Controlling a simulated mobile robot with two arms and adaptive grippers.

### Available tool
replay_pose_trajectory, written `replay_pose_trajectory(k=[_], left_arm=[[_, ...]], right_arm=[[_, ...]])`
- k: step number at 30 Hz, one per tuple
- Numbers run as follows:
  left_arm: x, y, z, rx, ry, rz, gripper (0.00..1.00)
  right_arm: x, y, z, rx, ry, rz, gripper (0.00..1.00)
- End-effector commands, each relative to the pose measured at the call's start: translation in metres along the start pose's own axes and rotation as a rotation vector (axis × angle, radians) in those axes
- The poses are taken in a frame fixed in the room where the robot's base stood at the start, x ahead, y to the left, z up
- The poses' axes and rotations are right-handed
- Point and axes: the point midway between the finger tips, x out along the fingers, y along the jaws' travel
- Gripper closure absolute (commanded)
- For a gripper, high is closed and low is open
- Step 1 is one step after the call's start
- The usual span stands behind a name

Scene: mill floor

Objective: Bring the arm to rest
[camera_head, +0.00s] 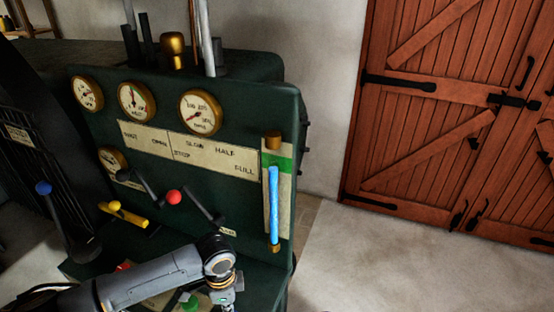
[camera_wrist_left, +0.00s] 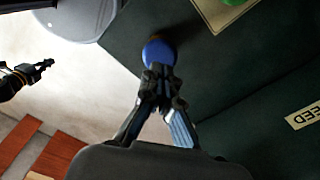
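My left arm enters the head view from the lower left, and its wrist bends down in front of the dark green machine (camera_head: 262,110). The left gripper is mostly cut off at the bottom edge there. In the left wrist view my left gripper (camera_wrist_left: 160,80) has its fingertips together. A round blue knob (camera_wrist_left: 158,52) lies right beyond the tips; I cannot tell whether they touch it. Nothing shows between the fingers. A dark part that looks like my right gripper (camera_wrist_left: 28,76) shows at the left edge of the wrist view, over the pale floor; its finger state is unclear.
Open floor (camera_head: 390,260) lies toward the wooden doors (camera_head: 440,110).

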Motion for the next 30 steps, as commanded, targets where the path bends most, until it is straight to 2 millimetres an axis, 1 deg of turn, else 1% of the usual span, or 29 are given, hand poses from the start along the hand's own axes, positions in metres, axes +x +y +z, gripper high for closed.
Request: replay_pose_trajectory(k=[2, 5, 8, 9, 12, 14, 16, 18, 20, 23, 24, 30], left_arm=[[0.001, 0.003, -0.003, 0.001, 0.007, 0.001, 1.00], [0.004, 0.017, -0.016, 0.000, 0.042, 0.004, 1.00], [0.006, 0.042, -0.040, -0.018, 0.113, 0.005, 1.00], [0.006, 0.054, -0.050, -0.036, 0.149, 0.004, 1.00], [0.001, 0.079, -0.071, -0.108, 0.244, -0.004, 1.00], [-0.004, 0.090, -0.077, -0.169, 0.295, -0.012, 1.00], [-0.009, 0.101, -0.080, -0.253, 0.346, -0.021, 1.00], [-0.015, 0.109, -0.077, -0.351, 0.387, -0.033, 1.00], [-0.018, 0.115, -0.069, -0.443, 0.412, -0.043, 1.00], [-0.021, 0.123, -0.046, -0.612, 0.429, -0.066, 1.00], [-0.022, 0.126, -0.035, -0.677, 0.428, -0.077, 1.00], [-0.021, 0.142, 0.021, -0.929, 0.381, -0.130, 1.00]], right_arm=[[0.000, 0.000, 0.000, 0.000, 0.000, 0.000, 1.00], [0.000, 0.000, 0.000, 0.000, 0.000, 0.000, 1.00], [0.000, 0.000, 0.000, 0.000, 0.000, 0.000, 1.00], [0.000, 0.000, 0.000, 0.000, 0.000, 0.000, 1.00], [0.000, 0.000, 0.000, 0.000, 0.000, 0.000, 1.00], [0.000, 0.000, 0.000, 0.000, 0.000, 0.000, 1.00], [0.000, 0.000, 0.000, 0.000, 0.000, 0.000, 1.00], [0.000, 0.000, 0.000, 0.000, 0.000, 0.000, 1.00], [0.000, 0.000, 0.000, 0.000, 0.000, 0.000, 1.00], [0.000, 0.000, 0.000, 0.000, 0.000, 0.000, 1.00], [0.000, 0.000, 0.000, 0.000, 0.000, 0.000, 1.00], [0.000, 0.000, 0.000, 0.000, 0.000, 0.000, 1.00]])
